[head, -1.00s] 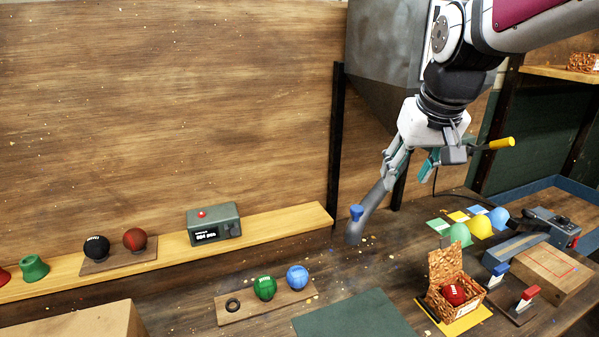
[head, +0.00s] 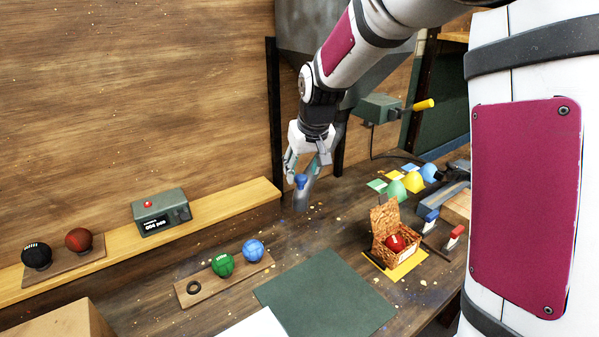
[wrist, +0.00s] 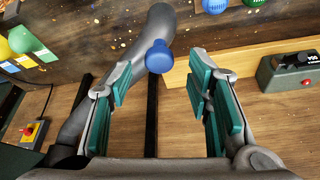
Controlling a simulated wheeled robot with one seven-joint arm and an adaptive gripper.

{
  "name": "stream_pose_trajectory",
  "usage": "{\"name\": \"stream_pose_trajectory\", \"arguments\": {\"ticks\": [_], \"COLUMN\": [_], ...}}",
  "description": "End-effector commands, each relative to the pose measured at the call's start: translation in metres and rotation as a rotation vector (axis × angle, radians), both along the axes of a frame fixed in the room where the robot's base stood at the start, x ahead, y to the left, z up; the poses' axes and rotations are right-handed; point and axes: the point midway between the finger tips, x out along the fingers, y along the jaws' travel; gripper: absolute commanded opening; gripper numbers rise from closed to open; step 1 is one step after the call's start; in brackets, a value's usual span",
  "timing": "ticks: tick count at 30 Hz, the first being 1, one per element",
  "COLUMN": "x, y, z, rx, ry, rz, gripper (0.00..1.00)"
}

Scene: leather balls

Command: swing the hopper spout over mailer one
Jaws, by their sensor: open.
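The grey hopper spout (head: 302,197) hangs below the large grey hopper (head: 345,72) and carries a blue knob (head: 301,181). In the wrist view, the spout (wrist: 95,100) runs up from the lower left, with its knob (wrist: 159,57) ahead between the fingers. My gripper (head: 306,168) is open at the knob; the wrist view also shows the gripper's teal pads (wrist: 160,85) apart with a gap on both sides of it. I cannot tell any contact.
The woven box sits on a yellow mat (head: 403,271). Green and blue balls (head: 238,258) sit on a wooden holder in front. A dark green mat (head: 325,300) lies bare. Bench space between spout and box is mostly clear.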

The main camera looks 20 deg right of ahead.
Motion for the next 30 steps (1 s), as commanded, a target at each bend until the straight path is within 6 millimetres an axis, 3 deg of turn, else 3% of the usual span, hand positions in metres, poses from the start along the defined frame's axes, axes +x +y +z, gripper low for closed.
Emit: {"name": "stream_pose_trajectory", "arguments": {"ticks": [6,17,23,30], "x": [0.008,0.01,0.01,0.011], "y": [0.0,0.0,0.0,-0.001], "z": [-0.02,-0.024,-0.024,-0.024], "rx": [0.0,-0.001,-0.001,0.0], "ry": [0.002,0.0,0.0,0.0], "rz": [0.0,0.0,0.0,0.001], "gripper": [0.46,0.46,0.0,0.0]}}
